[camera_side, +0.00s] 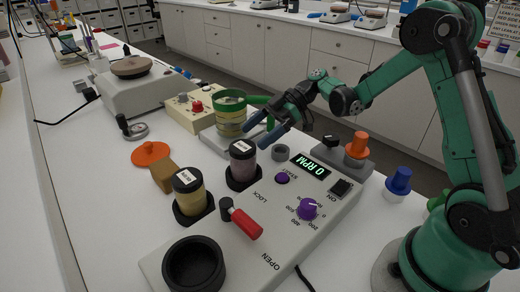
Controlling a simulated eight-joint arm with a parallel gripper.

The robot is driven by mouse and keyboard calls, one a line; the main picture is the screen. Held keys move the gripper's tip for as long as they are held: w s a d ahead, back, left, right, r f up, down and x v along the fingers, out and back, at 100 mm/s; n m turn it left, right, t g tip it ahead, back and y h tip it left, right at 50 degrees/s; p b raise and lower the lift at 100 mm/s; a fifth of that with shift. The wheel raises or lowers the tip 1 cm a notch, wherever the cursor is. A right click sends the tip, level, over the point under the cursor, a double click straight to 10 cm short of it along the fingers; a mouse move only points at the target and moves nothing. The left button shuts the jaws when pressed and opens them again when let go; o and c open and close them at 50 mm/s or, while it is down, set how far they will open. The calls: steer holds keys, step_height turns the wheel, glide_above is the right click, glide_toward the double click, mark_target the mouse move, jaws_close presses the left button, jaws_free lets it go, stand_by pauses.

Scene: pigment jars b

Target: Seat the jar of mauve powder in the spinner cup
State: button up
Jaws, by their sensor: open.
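The jar of mauve powder (243,162) stands upright with a dark, labelled lid, in a black holder (262,182) behind the spinner's panel. A similar jar of yellow powder (188,196) stands in its own holder in front and to the left. The spinner cup (194,267) is a black round cup at the near end of the pale spinner base (290,243); it looks empty. The red-handled lever (243,223) lies between the LOCK and OPEN markings. My gripper (258,131) is open and empty, its blue fingertips above and a little beyond the mauve jar, apart from it.
The spinner display (311,166) reads 0 RPM. Behind stands a green-and-yellow sieve stack (230,113).

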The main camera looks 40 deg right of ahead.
mark_target(242, 146)
steer(key=shift+w+a+f+n+y, duration=0.25)
steer(key=shift+a+f+n+y, duration=0.3)
steer(key=shift+a+f, duration=0.4)
steer(key=shift+w+a+f+n+y, duration=0.25)
steer(key=shift+a+f+n+y, duration=0.1)
steer(key=shift+a+f+n, duration=0.55)
steer(key=shift+a+r, duration=0.1)
steer(key=c, duration=1.3)
